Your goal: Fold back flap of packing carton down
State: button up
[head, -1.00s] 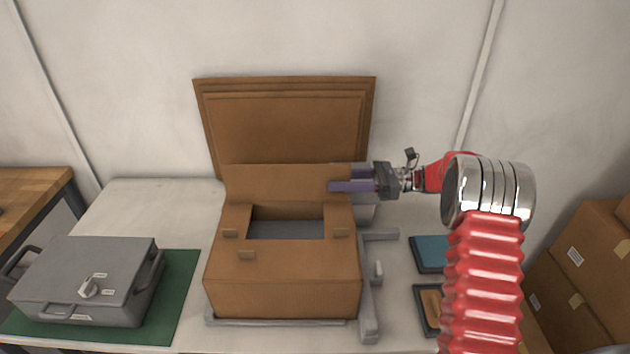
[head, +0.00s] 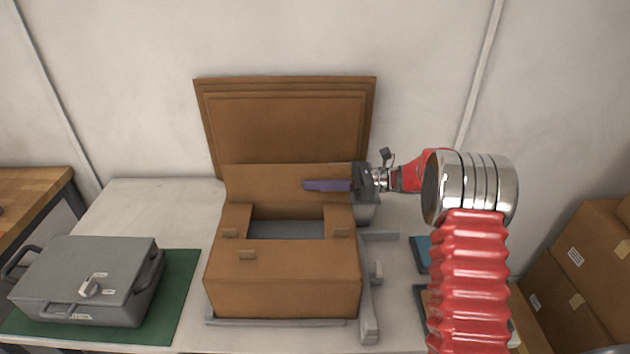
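The brown packing carton (head: 283,285) stands on the table with its front and side flaps lying inward around a rectangular opening. Its back flap (head: 262,183) stands up at the rear of the opening. My gripper (head: 328,185) reaches in from the right at the back flap's right part. One purple finger shows in front of the flap; the other finger is hidden, apparently behind the flap. Whether the fingers touch the cardboard cannot be told. A grey surface shows inside the opening.
Flat brown cartons (head: 285,115) lean on the wall behind. A grey case (head: 88,280) sits on a green mat (head: 180,295) at left. A grey frame (head: 367,310) borders the carton's right side. A teal tray (head: 421,252) is partly behind my arm. Stacked boxes (head: 585,265) stand at right.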

grip_shut()
